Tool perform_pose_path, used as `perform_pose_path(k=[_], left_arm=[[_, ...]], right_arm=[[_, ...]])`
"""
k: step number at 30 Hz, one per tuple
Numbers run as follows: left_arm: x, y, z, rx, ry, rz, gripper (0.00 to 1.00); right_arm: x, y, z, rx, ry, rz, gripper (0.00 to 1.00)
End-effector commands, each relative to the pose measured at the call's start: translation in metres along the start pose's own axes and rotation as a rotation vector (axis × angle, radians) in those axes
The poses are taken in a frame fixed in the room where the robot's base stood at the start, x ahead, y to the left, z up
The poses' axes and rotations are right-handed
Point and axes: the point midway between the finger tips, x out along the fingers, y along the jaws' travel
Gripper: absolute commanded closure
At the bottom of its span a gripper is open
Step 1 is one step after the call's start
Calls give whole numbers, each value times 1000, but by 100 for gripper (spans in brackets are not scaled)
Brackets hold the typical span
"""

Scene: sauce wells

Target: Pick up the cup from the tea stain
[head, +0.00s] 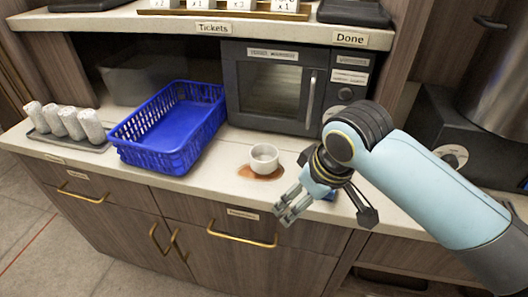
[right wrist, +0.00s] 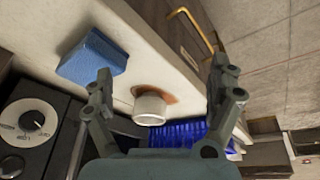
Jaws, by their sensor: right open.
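A small white cup (head: 264,158) stands upright on a brown tea stain (head: 246,173) on the pale counter, right of the blue basket. In the right wrist view the cup (right wrist: 150,108) shows between the two fingers, farther off, with part of the stain (right wrist: 163,95) beside it. My right gripper (head: 325,214) is open and empty, to the right of the cup and nearer the counter's front edge, apart from the cup. It also shows in the right wrist view (right wrist: 163,70). My left gripper is not in view.
A blue sponge (right wrist: 92,58) lies on the counter, mostly hidden behind my right gripper in the head view. A blue basket (head: 170,130) stands left of the cup. A microwave (head: 270,85) stands behind.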

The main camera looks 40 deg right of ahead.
Motion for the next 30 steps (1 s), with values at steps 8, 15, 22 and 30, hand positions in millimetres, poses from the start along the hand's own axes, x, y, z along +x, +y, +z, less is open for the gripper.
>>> perform_pose_path(k=[8, 15, 22, 30], left_arm=[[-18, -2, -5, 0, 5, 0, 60], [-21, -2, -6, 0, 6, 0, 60], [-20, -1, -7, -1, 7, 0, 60], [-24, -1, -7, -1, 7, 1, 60]], right_arm=[[-16, 28, -100, 19, 51, -31, 9], [-10, 37, -135, 35, 62, -49, 9], [26, 35, -137, 34, 63, -48, 9], [52, 29, -143, 34, 62, -49, 9]])
